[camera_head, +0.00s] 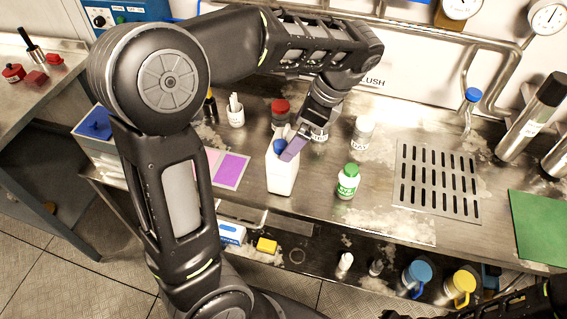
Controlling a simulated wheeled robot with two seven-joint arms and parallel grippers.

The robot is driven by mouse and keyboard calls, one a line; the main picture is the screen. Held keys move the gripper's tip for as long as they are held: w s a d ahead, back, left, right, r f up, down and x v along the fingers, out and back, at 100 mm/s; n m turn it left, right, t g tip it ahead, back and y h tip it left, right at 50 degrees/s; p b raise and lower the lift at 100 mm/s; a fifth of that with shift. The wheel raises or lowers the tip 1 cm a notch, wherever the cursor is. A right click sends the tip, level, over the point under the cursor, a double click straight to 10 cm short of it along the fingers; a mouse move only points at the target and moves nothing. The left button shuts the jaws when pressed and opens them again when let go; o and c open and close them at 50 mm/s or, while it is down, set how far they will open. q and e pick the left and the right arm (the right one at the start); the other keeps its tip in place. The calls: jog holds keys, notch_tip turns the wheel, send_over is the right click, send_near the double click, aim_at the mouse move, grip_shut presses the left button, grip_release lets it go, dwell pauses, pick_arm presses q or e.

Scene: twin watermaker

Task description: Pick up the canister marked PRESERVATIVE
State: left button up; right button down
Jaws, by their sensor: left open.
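A white canister (282,178) with a blue cap stands upright on the steel bench, and no marking on it is readable here. My left gripper (290,146) is open and reaches down from above at its cap. One purple finger shows beside the cap; whether it touches is not clear. A white bottle with a green cap and green label (348,184) stands to the right. A white bottle (362,133) with small dark print stands behind it. A red-capped jar (280,114) is behind the gripper. I cannot read PRESERVATIVE on any of them.
A slotted drain plate (438,180) and a green mat (540,228) lie to the right. Blue and yellow mugs (462,285) sit on the shelf below. Pipes run along the back.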

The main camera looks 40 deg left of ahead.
aim_at(279, 155)
pick_arm(q)
jog(key=b+x, duration=0.2)
jog(key=x, duration=0.1)
jog(key=shift+f, duration=0.25)
jog(key=shift+s+a+f, duration=0.1)
jog(key=shift+a+f, duration=0.1)
jog(key=shift+s+a+f, duration=0.1)
jog(key=shift+a+f, duration=0.1)
jog(key=shift+f, duration=0.45)
pick_arm(e)
jog(key=shift+d+x, duration=0.15)
jog(key=shift+x, duration=0.5)
jog(key=shift+d+x, duration=0.15)
jog(key=shift+x, duration=0.45)
jog(key=shift+f, duration=0.1)
pick_arm(q)
jog(key=p+x, duration=0.1)
jog(key=x, duration=0.4)
jog(key=shift+a+f+p, duration=0.1)
jog(key=shift+a+p, duration=0.1)
jog(key=shift+p, duration=0.1)
pick_arm(e)
jog(key=shift+s+r, duration=0.1)
jog(key=shift+r, duration=0.45)
pick_arm(q)
jog(key=shift+c, duration=0.2)
